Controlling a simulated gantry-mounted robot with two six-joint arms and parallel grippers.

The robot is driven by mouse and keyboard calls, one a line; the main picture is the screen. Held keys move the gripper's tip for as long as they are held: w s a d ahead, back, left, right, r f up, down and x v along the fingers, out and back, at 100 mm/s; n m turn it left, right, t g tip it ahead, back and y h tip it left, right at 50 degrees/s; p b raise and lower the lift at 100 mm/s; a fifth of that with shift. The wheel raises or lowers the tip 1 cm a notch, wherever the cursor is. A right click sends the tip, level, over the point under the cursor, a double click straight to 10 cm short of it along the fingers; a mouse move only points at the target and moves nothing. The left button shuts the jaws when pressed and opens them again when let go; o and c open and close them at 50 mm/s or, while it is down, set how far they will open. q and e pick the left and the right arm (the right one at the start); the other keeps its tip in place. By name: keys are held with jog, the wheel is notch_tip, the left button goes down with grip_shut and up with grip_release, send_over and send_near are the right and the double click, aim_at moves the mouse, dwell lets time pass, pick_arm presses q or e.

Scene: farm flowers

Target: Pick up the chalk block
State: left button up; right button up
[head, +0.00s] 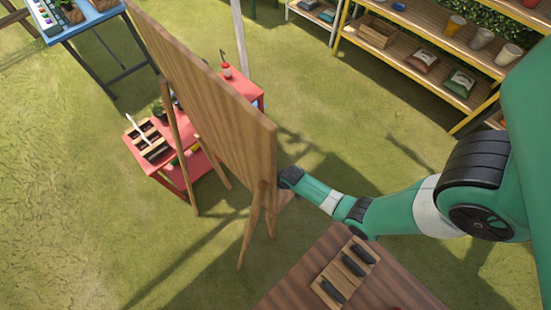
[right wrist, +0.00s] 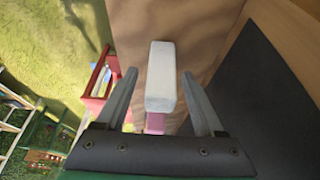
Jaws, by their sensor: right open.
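My right gripper (right wrist: 160,75) is open, with one finger on each side of the block and a visible gap on both sides. Something pink (right wrist: 155,122) shows just below the block's near end. In the head view my right arm reaches in from the right to the edge of the wooden easel board (head: 215,100). The board hides the fingers and the block there. My left gripper is not in view.
A dark panel (right wrist: 262,100) stands close to the right finger. In the head view, a brown table (head: 310,265) holds a small wooden tray with dark pieces. A red cart (head: 175,170) stands behind the easel. Shelves (head: 420,40) stand at the back right. Open grass lies left.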

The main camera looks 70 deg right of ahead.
grip_shut()
dwell(0.3)
jog(key=shift+r+p, duration=0.4)
jog(key=shift+r, duration=0.1)
notch_tip(320, 180, up, 3)
jog(key=shift+f+p, duration=0.1)
jog(key=shift+p, duration=1.05)
jog(key=s+d+r+p, duration=0.2)
jog(key=s+r+p, duration=0.7)
jog(key=s, duration=0.5)
jog(key=shift+d+r+p, duration=0.15)
jog(key=shift+d+p, duration=0.2)
